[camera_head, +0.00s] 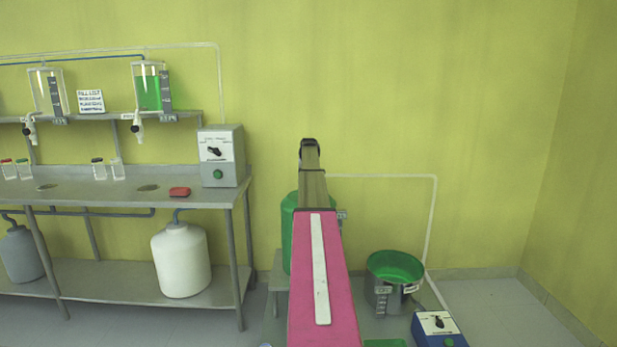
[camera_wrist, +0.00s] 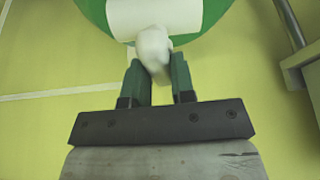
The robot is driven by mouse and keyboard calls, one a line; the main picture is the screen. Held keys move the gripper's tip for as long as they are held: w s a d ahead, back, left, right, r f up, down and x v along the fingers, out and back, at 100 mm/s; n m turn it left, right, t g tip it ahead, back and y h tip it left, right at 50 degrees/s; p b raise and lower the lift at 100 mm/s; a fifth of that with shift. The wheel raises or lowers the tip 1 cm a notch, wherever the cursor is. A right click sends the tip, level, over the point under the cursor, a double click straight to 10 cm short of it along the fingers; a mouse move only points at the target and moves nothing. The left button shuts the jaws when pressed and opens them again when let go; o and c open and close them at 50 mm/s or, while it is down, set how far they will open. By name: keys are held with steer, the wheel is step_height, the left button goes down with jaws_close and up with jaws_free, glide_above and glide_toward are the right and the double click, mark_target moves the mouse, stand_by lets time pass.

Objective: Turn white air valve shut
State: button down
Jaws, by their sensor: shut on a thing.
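The white air valve (camera_wrist: 153,43) shows in the wrist view as a small rounded knob in front of a white panel (camera_wrist: 185,14) on a green round body (camera_wrist: 94,10). My gripper (camera_wrist: 158,70) is shut on the knob, with one dark green finger on each side of it. In the head view a green vessel (camera_head: 288,235) stands behind my arm. My arm hides most of this vessel, and the valve and my fingers do not show there.
A grey bench (camera_head: 130,190) with a control box (camera_head: 220,157) stands on the left. A green-rimmed pot (camera_head: 395,266) and a blue box (camera_head: 437,326) are at the lower right. The floor at far right (camera_head: 520,310) is clear.

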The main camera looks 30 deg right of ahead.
steer(key=shift+m, duration=0.4)
steer(key=c, duration=1)
jaws_free()
steer(key=shift+o, duration=0.2)
steer(key=shift+r, duration=0.1)
steer(key=v, duration=1)
steer(key=shift+s+a+r, duration=0.15)
steer(key=shift+s+r, duration=0.05)
steer(key=shift+r, duration=0.05)
